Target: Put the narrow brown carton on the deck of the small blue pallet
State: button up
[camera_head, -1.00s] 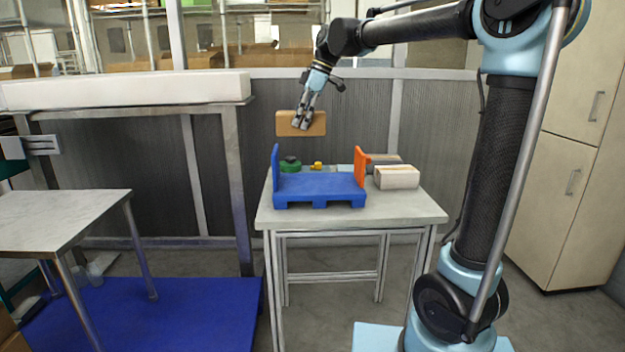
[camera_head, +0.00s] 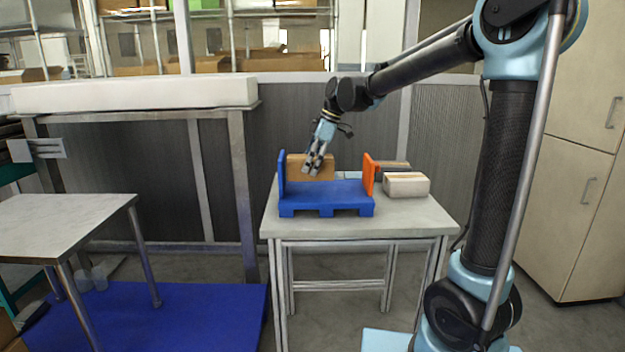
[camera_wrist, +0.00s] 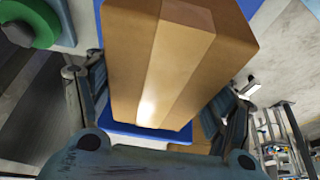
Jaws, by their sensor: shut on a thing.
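The narrow brown carton (camera_head: 297,168) is in my gripper (camera_head: 313,170), which is shut on it. In the head view it shows between the blue end wall and the orange end wall of the small blue pallet (camera_head: 325,198), low over or just behind the deck. Whether it touches the deck I cannot tell. In the wrist view the carton (camera_wrist: 170,70) fills the middle between the two fingers, with a lighter tape strip along it. Blue pallet surface (camera_wrist: 130,132) shows beneath and beside it.
The pallet stands on a small light table (camera_head: 400,222). A pale carton (camera_head: 406,184) lies right of the orange wall (camera_head: 369,172), with a darker item behind it. A green round thing (camera_wrist: 32,22) shows at the wrist view's upper left.

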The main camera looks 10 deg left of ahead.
aim_at(325, 157)
jog(key=shift+f, duration=2.45)
jog(key=o, duration=1.3)
jog(key=shift+o, duration=0.2)
jog(key=v, duration=1.2)
